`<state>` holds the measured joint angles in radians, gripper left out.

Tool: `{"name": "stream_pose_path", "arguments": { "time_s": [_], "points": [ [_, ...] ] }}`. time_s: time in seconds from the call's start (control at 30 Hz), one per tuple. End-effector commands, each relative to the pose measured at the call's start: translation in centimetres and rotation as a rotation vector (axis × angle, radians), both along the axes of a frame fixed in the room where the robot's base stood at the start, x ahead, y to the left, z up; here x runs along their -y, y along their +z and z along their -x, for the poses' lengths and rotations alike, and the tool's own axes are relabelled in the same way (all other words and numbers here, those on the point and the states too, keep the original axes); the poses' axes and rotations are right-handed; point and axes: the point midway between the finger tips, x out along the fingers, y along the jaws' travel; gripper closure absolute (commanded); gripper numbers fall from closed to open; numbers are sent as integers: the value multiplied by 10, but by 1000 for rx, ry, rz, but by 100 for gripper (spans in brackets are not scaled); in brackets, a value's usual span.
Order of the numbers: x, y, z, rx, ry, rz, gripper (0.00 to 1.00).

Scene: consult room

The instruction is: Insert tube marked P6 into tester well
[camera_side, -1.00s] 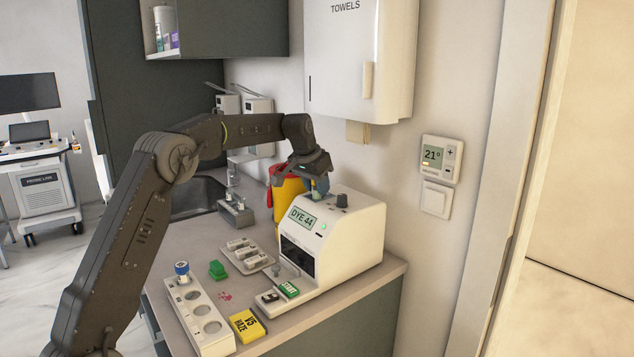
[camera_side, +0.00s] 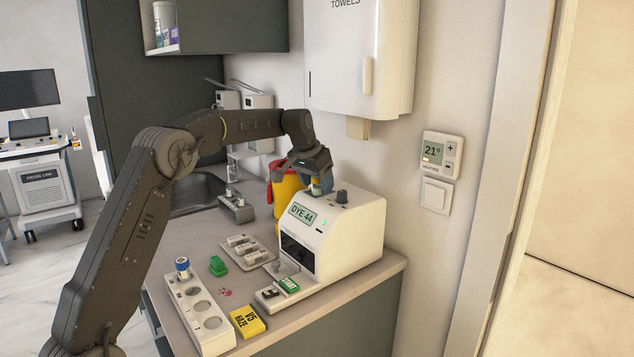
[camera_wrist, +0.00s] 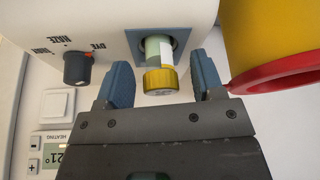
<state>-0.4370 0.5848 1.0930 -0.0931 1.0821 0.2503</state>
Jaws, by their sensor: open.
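The white tester (camera_side: 349,240) stands on the counter with "DYE 44" on its display. In the wrist view a tube (camera_wrist: 158,50) with a yellow cap (camera_wrist: 160,80) stands in the blue-edged well (camera_wrist: 134,42) on the tester's top; its lower part is hidden in the well. No P6 mark is readable on it. My gripper (camera_wrist: 163,78) is open, one blue finger on each side of the cap, with gaps showing. The gripper also shows above the tester in the side view (camera_side: 315,182).
A white rack (camera_side: 207,321) holds a blue-capped tube (camera_side: 183,268) and has empty holes. A yellow bin with a red rim (camera_wrist: 262,87) stands close beside the tester. A knob (camera_wrist: 77,68) sits near the well.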

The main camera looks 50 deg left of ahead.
Motion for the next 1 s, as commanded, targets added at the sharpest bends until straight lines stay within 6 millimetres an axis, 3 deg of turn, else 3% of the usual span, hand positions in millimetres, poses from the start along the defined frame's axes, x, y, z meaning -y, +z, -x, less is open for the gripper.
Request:
{"name": "stream_pose_path", "arguments": {
  "time_s": [0.6,0.8,1.0],
  "points": [
    [9,108,43,4,1,-1,38],
    [11,123,50,2,1,-1,38],
    [11,125,51,1,0,0,38]
  ]
}}
